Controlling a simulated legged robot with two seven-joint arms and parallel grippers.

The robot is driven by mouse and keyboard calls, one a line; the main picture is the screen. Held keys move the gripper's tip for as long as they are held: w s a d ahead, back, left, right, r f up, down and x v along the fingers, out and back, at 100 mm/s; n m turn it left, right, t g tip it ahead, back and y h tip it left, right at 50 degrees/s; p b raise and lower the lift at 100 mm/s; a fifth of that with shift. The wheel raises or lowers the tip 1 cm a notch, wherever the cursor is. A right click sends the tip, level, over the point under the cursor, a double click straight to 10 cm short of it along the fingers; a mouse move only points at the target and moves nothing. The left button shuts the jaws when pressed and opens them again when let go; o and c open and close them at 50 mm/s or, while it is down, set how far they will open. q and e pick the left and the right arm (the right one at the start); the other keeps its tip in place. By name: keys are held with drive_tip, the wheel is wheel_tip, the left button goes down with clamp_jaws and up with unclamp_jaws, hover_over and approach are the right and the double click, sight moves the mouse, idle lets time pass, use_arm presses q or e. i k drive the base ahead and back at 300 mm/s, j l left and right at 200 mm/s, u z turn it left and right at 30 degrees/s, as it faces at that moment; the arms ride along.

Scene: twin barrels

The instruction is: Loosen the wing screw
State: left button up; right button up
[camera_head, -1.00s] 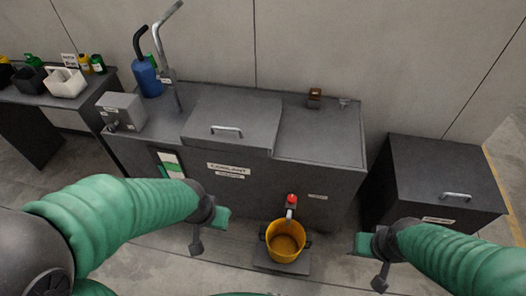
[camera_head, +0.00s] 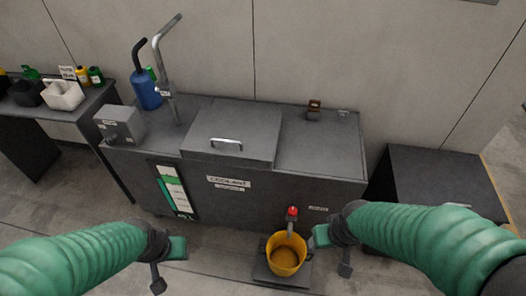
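A small metallic piece (camera_head: 343,112) sits at the back right of the grey coolant tank's top; it may be the wing screw, but it is too small to tell. My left gripper (camera_head: 177,248) is in front of the tank at lower left, apart from it and touching nothing visible. My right gripper (camera_head: 320,236) is low in front of the tank, just right of the yellow bucket (camera_head: 286,262) in the picture; I cannot tell whether it touches the bucket. The finger gaps of both grippers are not clear. I see nothing held in either.
The coolant tank (camera_head: 205,213) has a handled lid (camera_head: 232,128), a red-topped drain tap (camera_head: 292,212) above the bucket and a brown-topped fitting (camera_head: 314,108). A blue container (camera_head: 145,92) and metal pipe stand at back left. A dark box (camera_head: 440,180) stands right; a side table (camera_head: 75,113) left.

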sight(343, 113)
drive_tip(key=i+l, duration=0.1)
drive_tip(key=l, duration=0.4)
drive_tip(key=i+l+u, duration=0.1)
drive_tip(key=l, duration=0.9)
drive_tip(key=i+l, duration=0.15)
drive_tip(key=l, duration=0.35)
drive_tip(key=l+u, duration=0.1)
drive_tip(key=u, duration=1)
